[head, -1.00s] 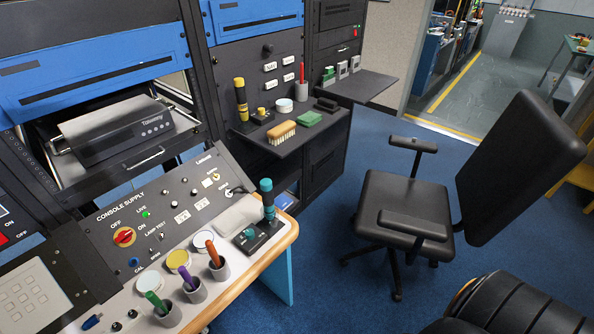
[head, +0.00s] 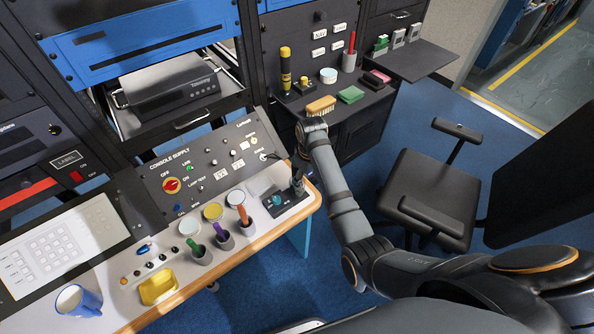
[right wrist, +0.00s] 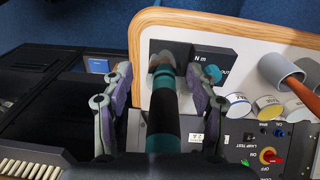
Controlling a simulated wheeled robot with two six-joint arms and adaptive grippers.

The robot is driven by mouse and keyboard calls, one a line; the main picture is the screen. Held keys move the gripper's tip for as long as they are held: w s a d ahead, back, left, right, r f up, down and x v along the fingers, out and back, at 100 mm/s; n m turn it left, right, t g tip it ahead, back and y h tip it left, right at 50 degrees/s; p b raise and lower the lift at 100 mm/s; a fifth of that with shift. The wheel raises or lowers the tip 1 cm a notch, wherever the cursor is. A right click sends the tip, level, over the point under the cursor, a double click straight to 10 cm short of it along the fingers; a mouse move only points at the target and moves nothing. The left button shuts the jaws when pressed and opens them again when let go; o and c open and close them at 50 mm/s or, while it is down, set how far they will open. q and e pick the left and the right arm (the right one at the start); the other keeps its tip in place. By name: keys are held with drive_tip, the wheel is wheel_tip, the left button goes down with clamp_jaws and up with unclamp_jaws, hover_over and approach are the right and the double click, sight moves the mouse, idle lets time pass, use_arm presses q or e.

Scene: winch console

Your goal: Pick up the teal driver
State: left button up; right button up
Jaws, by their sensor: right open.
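In the head view the block (head: 268,203) sits near the desk's right end, and the driver is mostly hidden by my right gripper (head: 300,178). In the right wrist view my right gripper (right wrist: 160,78) is open, one finger on each side of the driver, with visible gaps. A small teal knob (right wrist: 212,74) is beside it on the block. My left gripper is not in view.
Holders with an orange tool (head: 242,214), a purple tool (head: 220,230) and a green tool (head: 193,245) stand left of the block. A brush (head: 321,105) lies on the shelf behind. A black chair (head: 425,190) stands to the right.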

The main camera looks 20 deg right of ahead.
drive_tip(key=shift+n+g, duration=0.3)
drive_tip(key=shift+n, duration=0.6)
drive_tip(key=w+a+r, duration=0.1)
drive_tip(key=r, duration=0.2)
drive_tip(key=w+a+r, duration=0.1)
drive_tip(key=r, duration=0.2)
drive_tip(key=w+a+r, duration=0.1)
drive_tip(key=w+r, duration=0.1)
drive_tip(key=r, duration=0.1)
drive_tip(key=shift+w, duration=0.1)
drive_tip(key=f+p, duration=0.1)
drive_tip(key=f, duration=0.6)
drive_tip(key=f+p, duration=0.1)
drive_tip(key=f, duration=0.2)
drive_tip(key=shift+d+f+p, duration=0.3)
drive_tip(key=shift+d+p, duration=0.05)
drive_tip(key=shift+r, duration=0.1)
clamp_jaws()
